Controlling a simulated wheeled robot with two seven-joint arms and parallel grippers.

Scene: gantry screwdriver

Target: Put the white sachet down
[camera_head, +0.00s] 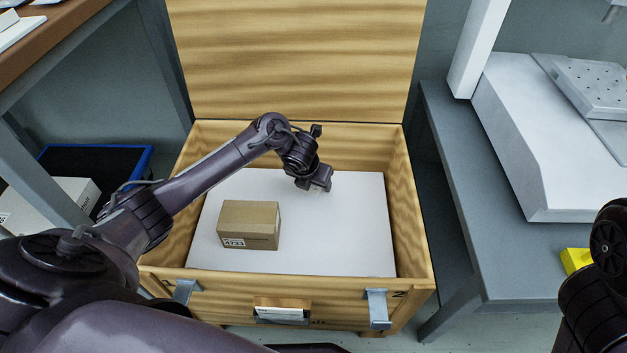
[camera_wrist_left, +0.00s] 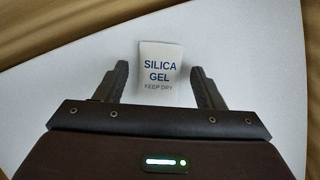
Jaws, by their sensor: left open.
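The white sachet (camera_wrist_left: 158,72), printed "SILICA GEL KEEP DRY", shows in the left wrist view between the two fingers of my left gripper (camera_wrist_left: 158,88). It appears to lie flat on the white floor (camera_wrist_left: 235,60) of the wooden crate, with gaps on both sides to the fingers. My left gripper (camera_head: 320,190) is open and reaches down into the crate (camera_head: 418,230) at its back right in the head view. The sachet cannot be made out in the head view. My right gripper is not in view; only part of my right arm shows at the right edge.
A brown cardboard box (camera_head: 249,225) labelled 4733 stands on the crate floor, left of my left gripper. The crate's lid (camera_head: 295,60) is raised at the back. A grey bench (camera_head: 470,210) with a white machine (camera_head: 535,140) stands right. The crate floor's right side is clear.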

